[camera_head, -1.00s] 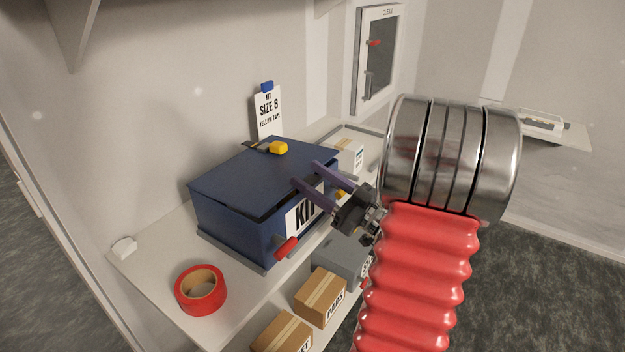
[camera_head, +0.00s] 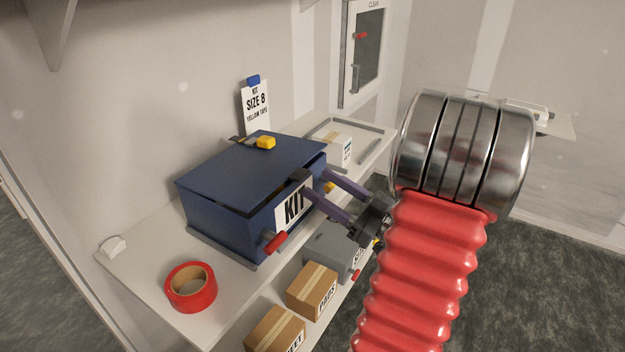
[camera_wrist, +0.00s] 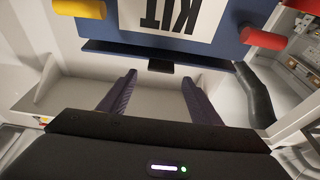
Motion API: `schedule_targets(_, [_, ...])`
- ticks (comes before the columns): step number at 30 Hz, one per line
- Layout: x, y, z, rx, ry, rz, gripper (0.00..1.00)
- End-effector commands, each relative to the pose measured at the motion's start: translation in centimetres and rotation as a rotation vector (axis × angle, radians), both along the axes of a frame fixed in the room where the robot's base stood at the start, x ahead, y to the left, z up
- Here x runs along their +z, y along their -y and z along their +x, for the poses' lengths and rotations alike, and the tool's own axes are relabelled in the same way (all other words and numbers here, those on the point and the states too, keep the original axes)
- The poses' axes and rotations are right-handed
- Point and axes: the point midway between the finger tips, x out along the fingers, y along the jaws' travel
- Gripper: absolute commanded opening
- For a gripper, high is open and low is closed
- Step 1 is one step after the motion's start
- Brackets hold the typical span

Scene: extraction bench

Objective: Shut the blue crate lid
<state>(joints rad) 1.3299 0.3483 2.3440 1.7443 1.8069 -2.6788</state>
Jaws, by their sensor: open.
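The blue crate (camera_head: 235,225) with a white KIT label (camera_head: 293,207) stands on the bench. Its blue lid (camera_head: 235,175) is nearly down, with a thin dark gap under its front edge. A dark tab (camera_head: 300,175) sticks out at the lid's front; it also shows in the wrist view (camera_wrist: 160,67). My gripper (camera_head: 315,181) is open and empty in front of the crate, its two purple fingers pointing at the lid's front edge. In the wrist view the tab appears between my fingertips (camera_wrist: 158,77); I cannot tell if they touch anything.
A red handle (camera_head: 276,243) and a yellow one (camera_wrist: 80,8) stick out from the crate's front. A yellow block (camera_head: 266,142) sits at the lid's back. Red tape (camera_head: 190,287) lies at the left. Cardboard boxes (camera_head: 312,290) and a grey case (camera_head: 330,248) sit below.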

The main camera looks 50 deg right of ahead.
Motion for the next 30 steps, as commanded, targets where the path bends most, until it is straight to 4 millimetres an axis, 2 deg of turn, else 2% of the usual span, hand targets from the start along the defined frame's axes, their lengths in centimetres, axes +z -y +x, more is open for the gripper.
schedule_targets(15, [-1.8, 1.2, -6.0, -0.003, -0.001, 0.001, 0.58])
schedule_targets(28, [-2.1, 1.3, -6.7, 0.0, 0.0, 0.001, 0.58])
schedule_targets(30, [-2.0, 1.2, -6.7, 0.001, -0.001, 0.0, 0.53])
